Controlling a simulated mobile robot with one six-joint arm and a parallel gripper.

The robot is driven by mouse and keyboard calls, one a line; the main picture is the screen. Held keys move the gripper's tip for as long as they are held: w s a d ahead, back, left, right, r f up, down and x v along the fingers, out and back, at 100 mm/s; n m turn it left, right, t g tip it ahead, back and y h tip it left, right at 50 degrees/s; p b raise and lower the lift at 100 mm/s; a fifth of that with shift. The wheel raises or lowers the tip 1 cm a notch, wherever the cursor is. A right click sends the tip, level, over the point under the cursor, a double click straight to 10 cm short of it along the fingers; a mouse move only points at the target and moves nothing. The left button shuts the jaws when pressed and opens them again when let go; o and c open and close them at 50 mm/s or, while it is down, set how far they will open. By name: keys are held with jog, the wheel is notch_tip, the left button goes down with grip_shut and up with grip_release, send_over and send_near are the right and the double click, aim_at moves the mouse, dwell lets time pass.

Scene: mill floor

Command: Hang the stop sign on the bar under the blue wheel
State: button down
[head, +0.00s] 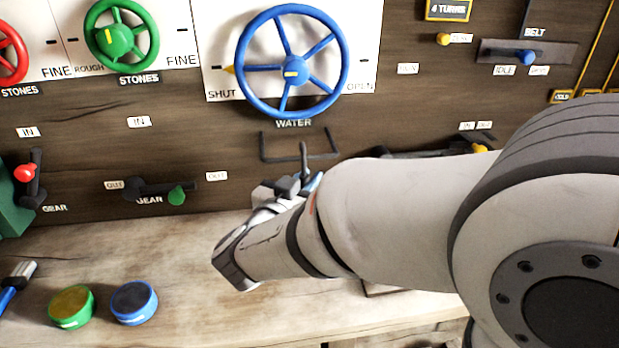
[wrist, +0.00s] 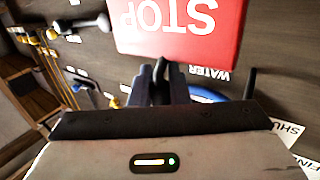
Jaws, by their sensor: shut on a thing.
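The stop sign (wrist: 180,30), a red plate with white letters, appears upside down in the wrist view, just beyond my fingertips. My gripper (wrist: 164,78) is shut on it, with a dark piece between the fingers. In the head view my gripper (head: 302,185) is just below the bar, and I cannot make out the sign there. The dark bar (head: 280,159) with upturned ends sticks out under the WATER label. A dark post, apparently one bar end (wrist: 250,84), shows in the wrist view. The blue wheel (head: 292,62) is above the label; part of it shows in the wrist view (wrist: 205,95).
A green wheel (head: 122,36) and a red wheel (head: 8,52) are on the wall at left. The wooden bench (head: 190,270) holds a green tin (head: 72,306), a blue tin (head: 134,302) and a brush (head: 17,285). Gear levers (head: 150,190) stick out at left.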

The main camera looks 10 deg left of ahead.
jog(key=shift+w+a, duration=0.15)
jog(key=shift+w, duration=0.4)
jog(key=shift+w+a, duration=0.15)
jog(key=shift+w, duration=0.35)
jog(key=shift+f+b, duration=0.9)
jog(key=shift+f, duration=0.3)
jog(key=c, duration=1.3)
grip_release()
jog(key=shift+s, duration=0.1)
